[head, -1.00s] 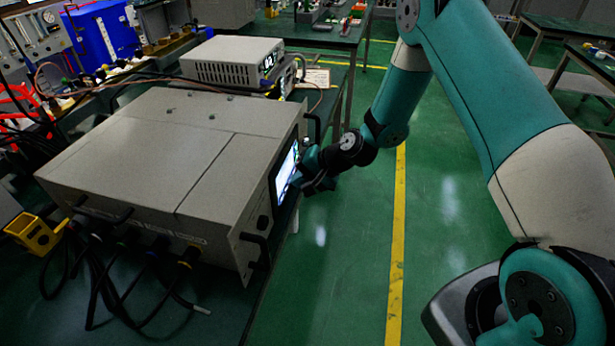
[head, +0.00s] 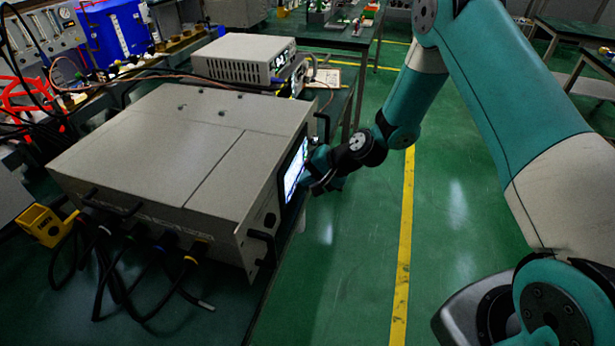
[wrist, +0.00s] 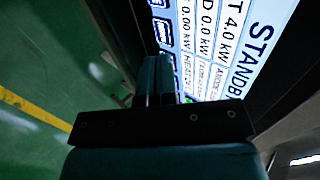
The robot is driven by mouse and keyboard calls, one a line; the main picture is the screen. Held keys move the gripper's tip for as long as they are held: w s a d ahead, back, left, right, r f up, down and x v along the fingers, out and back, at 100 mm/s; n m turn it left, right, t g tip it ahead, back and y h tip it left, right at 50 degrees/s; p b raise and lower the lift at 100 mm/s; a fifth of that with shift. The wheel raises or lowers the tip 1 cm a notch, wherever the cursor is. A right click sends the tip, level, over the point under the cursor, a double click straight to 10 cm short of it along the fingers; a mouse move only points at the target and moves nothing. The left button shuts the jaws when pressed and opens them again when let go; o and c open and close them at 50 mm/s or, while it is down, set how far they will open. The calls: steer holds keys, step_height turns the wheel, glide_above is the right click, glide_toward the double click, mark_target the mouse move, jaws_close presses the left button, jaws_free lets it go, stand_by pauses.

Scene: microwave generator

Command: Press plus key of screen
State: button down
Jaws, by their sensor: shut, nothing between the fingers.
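The microwave generator (head: 190,150) is a large grey box on the bench, with a lit screen (head: 294,168) on its right-hand front face. In the wrist view the screen (wrist: 225,40) appears rotated and shows "STANDB", kW readings and a column of dark blue keys (wrist: 163,32) along its left edge. My gripper (head: 316,178) is shut and empty, right in front of the screen. In the wrist view its fingertips (wrist: 158,65) lie over the lower left part of the screen, by the key column. They hide part of it. I cannot make out the plus key or tell whether the fingertips touch the screen.
A black handle (head: 262,245) sticks out of the generator's front panel below the screen. A smaller grey instrument (head: 238,58) stands behind the generator. Cables (head: 130,270) hang at its near side. Green floor (head: 350,270) to the right is free.

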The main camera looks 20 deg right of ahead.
steer(key=d+f+b+v, duration=0.1)
steer(key=v, duration=1.1)
steer(key=shift+s+d, duration=0.25)
steer(key=shift+s, duration=0.25)
steer(key=shift+f, duration=0.15)
steer(key=s+a+r+n+g+h, duration=0.1)
steer(key=s+a+r+n+g, duration=0.3)
steer(key=s+a+r+n, duration=0.55)
steer(key=s+a+r+n+h, duration=0.1)
steer(key=s+r, duration=0.3)
steer(key=s, duration=0.4)
steer(key=s+a+r+n+g+h, duration=0.1)
steer(key=s+r+n, duration=0.2)
steer(key=s+r, duration=0.2)
steer(key=s, duration=0.3)
steer(key=shift+h, duration=0.3)
steer(key=shift+s+a, duration=0.1)
